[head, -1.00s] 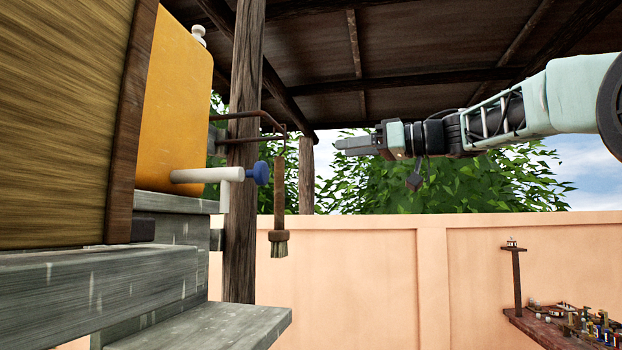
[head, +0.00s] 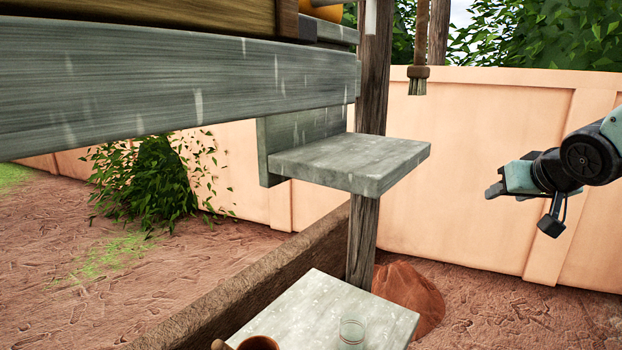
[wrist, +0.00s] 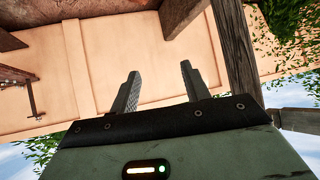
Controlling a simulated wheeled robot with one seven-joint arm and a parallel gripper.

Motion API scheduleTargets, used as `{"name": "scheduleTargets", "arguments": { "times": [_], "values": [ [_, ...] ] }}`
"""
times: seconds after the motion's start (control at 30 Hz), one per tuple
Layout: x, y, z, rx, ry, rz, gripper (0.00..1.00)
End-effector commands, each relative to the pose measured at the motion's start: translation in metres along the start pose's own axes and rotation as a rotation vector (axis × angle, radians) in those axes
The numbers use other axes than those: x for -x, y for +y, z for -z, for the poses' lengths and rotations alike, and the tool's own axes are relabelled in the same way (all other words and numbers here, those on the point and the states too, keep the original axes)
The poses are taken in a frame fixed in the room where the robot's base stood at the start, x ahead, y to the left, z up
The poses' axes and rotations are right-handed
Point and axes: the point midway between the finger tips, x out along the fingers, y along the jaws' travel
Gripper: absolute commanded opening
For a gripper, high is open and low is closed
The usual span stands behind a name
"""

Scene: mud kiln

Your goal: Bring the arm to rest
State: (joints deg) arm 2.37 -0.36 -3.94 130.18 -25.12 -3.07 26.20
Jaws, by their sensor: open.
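My gripper (head: 492,190) is at the right of the head view, in the air in front of the peach wall. It is apart from the grey shelf to its left and touches nothing there. In the wrist view my gripper (wrist: 158,80) shows two separated fingers with nothing between them, so it is open and empty. My arm reaches in from the right edge of the head view.
A grey shelf (head: 350,160) juts from a wooden post (head: 366,240). A brush (head: 418,75) hangs above it. A lower grey slab (head: 310,310) holds a clear glass (head: 352,334) and a brown bowl (head: 258,343). The peach wall (head: 480,130) stands behind.

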Motion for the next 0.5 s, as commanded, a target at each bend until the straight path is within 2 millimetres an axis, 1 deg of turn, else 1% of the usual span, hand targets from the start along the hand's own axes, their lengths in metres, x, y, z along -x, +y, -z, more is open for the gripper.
{"name": "scheduleTargets", "arguments": {
  "times": [0.03, 0.07, 0.1, 0.17, 0.2, 0.27, 0.3, 0.37, 0.4, 0.43, 0.47, 0.5],
  "values": [
    [0.0, -0.003, -0.037, 0.011, -0.101, -0.013, 0.47],
    [0.001, -0.004, -0.057, 0.019, -0.158, -0.018, 0.47],
    [0.004, -0.006, -0.082, 0.031, -0.231, -0.022, 0.47],
    [0.011, -0.009, -0.116, 0.047, -0.331, -0.021, 0.47],
    [0.016, -0.012, -0.138, 0.058, -0.396, -0.018, 0.47],
    [0.025, -0.015, -0.167, 0.072, -0.486, -0.009, 0.47],
    [0.033, -0.018, -0.186, 0.081, -0.544, 0.0, 0.47],
    [0.044, -0.022, -0.212, 0.094, -0.629, 0.016, 0.47],
    [0.053, -0.025, -0.229, 0.103, -0.684, 0.029, 0.47],
    [0.06, -0.028, -0.24, 0.111, -0.723, 0.041, 0.47],
    [0.062, -0.048, -0.239, 0.159, -0.719, 0.076, 0.47],
    [0.068, -0.067, -0.243, 0.209, -0.73, 0.111, 0.47]
  ]
}}
